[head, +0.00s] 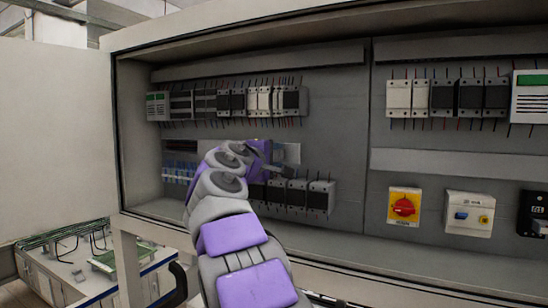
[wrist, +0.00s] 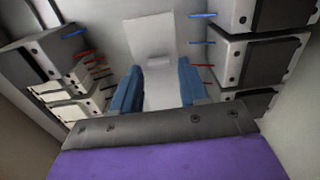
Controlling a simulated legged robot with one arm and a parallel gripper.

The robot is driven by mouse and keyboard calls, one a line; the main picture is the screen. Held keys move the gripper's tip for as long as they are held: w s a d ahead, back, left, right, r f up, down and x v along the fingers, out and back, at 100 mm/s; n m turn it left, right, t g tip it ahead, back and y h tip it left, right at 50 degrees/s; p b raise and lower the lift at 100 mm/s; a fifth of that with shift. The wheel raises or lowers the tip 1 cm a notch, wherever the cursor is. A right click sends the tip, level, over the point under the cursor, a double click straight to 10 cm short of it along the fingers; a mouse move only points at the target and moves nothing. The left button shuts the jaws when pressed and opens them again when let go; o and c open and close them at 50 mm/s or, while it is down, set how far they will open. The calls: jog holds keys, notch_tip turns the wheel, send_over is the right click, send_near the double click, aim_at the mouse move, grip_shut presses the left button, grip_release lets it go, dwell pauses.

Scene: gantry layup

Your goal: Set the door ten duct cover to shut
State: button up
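A pale grey cover plate (head: 289,153) shows in the head view in the middle of the cabinet's left section, just right of my gripper. In the wrist view a light grey panel (wrist: 150,35), which looks like the same cover, rises straight ahead with a small raised tab (wrist: 158,62) on it. My gripper (wrist: 158,78) has its two blue fingers apart, one on each side of the tab, with nothing clearly clamped. In the head view my gripper (head: 264,153) is partly hidden by my arm. I cannot tell whether the fingers touch the tab.
Rows of breakers (head: 240,100) with red and blue wires sit above and below the gripper. A red rotary switch (head: 404,207) and a white socket unit (head: 468,213) are at right. The cabinet door (head: 55,140) stands open at left. A bench (head: 90,275) is below it.

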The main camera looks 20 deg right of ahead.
jog(key=shift+s+d, duration=0.1)
jog(key=shift+d, duration=0.4)
jog(key=c, duration=0.4)
grip_shut()
jog(key=shift+a, duration=0.1)
